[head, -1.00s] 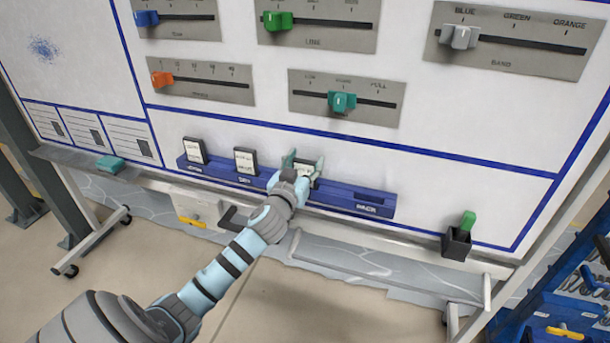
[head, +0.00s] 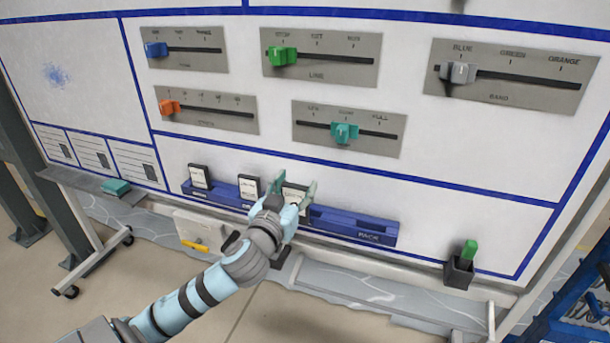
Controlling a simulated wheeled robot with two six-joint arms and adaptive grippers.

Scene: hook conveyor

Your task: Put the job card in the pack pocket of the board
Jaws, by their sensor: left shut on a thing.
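The white board (head: 460,185) carries a blue pocket rail (head: 330,215) along its lower part. The pack pocket (head: 370,230) is at the rail's right end, marked PACK, and looks empty. My left gripper (head: 290,192) is in front of the rail's middle, left of the pack pocket. It is shut on a white card with a dark top edge, the job card (head: 295,194), which shows between its fingers. The card's lower part is hidden by the gripper, so I cannot tell whether it is clear of the rail. My right gripper is not in view.
Two other cards stand in the rail's left pockets, one at the far left (head: 199,177) and one beside my gripper (head: 249,186). A black cup with a green marker (head: 468,251) is right of the rail. A teal eraser (head: 116,187) lies on the left ledge. Slider panels are above.

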